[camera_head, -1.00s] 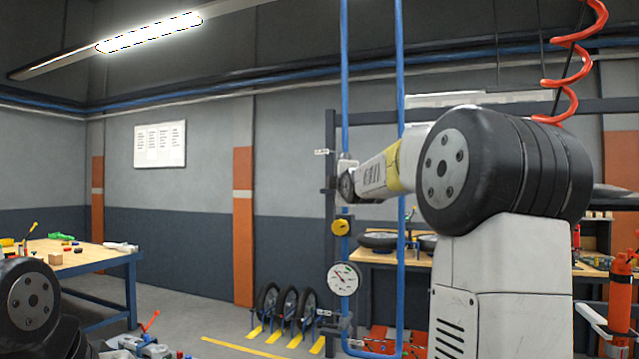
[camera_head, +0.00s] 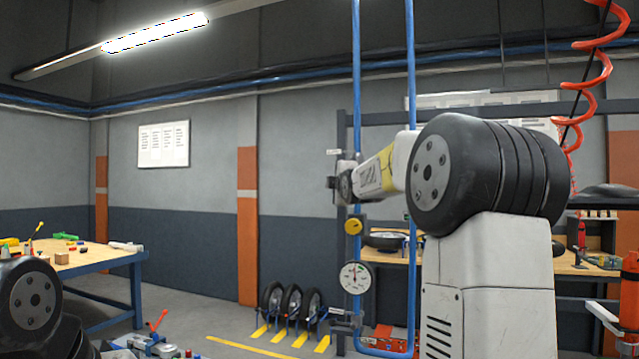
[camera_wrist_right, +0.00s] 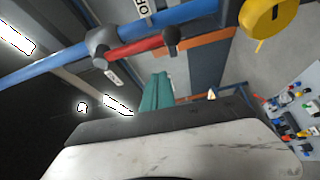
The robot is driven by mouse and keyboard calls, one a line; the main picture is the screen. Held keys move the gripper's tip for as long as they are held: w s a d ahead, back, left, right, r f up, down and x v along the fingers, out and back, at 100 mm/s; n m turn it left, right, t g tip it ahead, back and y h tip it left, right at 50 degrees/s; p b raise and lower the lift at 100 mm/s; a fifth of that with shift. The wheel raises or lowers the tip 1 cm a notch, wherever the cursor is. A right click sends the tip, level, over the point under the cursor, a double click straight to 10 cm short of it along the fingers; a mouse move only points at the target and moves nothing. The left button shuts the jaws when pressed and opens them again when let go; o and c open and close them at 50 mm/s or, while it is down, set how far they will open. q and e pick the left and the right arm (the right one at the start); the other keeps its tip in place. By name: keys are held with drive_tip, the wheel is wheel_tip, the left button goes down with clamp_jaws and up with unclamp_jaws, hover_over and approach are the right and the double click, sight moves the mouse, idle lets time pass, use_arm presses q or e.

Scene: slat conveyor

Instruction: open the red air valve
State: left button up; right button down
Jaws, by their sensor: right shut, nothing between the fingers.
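The red valve lever (camera_wrist_right: 140,47) shows in the right wrist view beside the blue pipe (camera_wrist_right: 60,65), lying at a slight angle to it. A dark grey fitting is at its left end and a dark knob is near its right. My right gripper (camera_wrist_right: 156,78) shows teal fingers, shut and empty, just below the lever in that view; contact cannot be told. In the head view my right arm reaches left to the blue pipe (camera_head: 357,90); its wrist hides the lever and the fingers. My left gripper is out of view.
A yellow knob (camera_head: 353,226) and a round gauge (camera_head: 355,277) sit below my right wrist on the pipework. A yellow knob (camera_wrist_right: 262,20) shows in the wrist view. A workbench (camera_head: 95,260) stands left. A red coiled hose (camera_head: 592,70) hangs at right.

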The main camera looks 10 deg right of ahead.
drive_tip(key=s, duration=1)
drive_tip(key=shift+a, duration=0.4)
drive_tip(key=s+a+f+m+g+y, duration=0.1)
drive_tip(key=s+a+f+m+g, duration=0.2)
drive_tip(key=s+f, duration=0.7)
drive_tip(key=s+a+f+m+g+y, duration=0.1)
drive_tip(key=s+a+f+m+g, duration=0.3)
drive_tip(key=s+f+m, duration=0.3)
drive_tip(key=s+a+f+m+g+y, duration=0.1)
drive_tip(key=s+a+f+m+g, duration=0.2)
drive_tip(key=s+f, duration=1)
drive_tip(key=s+m+g, duration=0.1)
drive_tip(key=m+g, duration=0.1)
drive_tip(key=shift+s+a+f+m, duration=0.25)
drive_tip(key=shift+s+a+m, duration=0.05)
drive_tip(key=shift+s+a, duration=0.05)
